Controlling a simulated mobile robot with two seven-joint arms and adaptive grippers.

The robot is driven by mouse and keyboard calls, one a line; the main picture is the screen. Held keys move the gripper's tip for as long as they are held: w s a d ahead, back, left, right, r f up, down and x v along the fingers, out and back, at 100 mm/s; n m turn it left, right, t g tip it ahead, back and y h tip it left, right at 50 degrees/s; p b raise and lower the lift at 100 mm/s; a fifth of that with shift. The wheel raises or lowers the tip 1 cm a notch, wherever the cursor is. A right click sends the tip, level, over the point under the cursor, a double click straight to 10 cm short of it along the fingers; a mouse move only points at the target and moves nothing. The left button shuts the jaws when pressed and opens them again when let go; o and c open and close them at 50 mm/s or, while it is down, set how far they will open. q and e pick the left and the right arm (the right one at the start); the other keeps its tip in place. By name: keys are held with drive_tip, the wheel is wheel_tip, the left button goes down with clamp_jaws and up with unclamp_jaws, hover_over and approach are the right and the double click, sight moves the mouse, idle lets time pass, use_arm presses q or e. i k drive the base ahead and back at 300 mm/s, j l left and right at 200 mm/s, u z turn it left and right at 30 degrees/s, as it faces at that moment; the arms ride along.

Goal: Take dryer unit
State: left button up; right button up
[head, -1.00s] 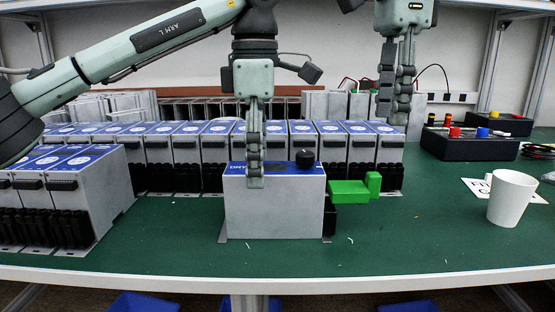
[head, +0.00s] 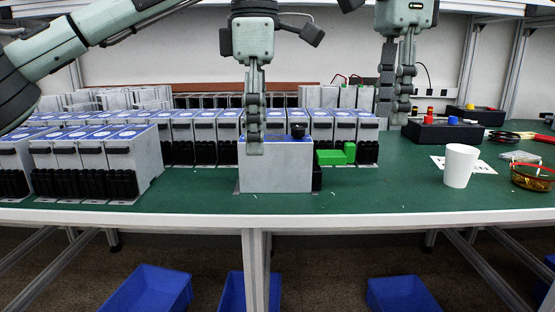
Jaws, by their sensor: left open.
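The dryer unit (head: 280,172) is a plain light-grey box with a blue top and a black knob (head: 297,131). It stands on the green table near the front edge, at the middle of the head view. A green block (head: 333,156) and a black part are at its right side. My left gripper (head: 254,147) points down, open, with its fingers seen edge-on in front of the box's upper left. I cannot tell whether they touch it. My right gripper (head: 395,112) hangs to the right, above the back of the table, apart from the box; its finger gap is unclear.
Rows of similar units (head: 110,150) fill the left and back. The front strip of the table (head: 390,195) is clear. Blue bins (head: 150,288) are below.

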sight(286, 165)
drive_tip(key=k, duration=0.95)
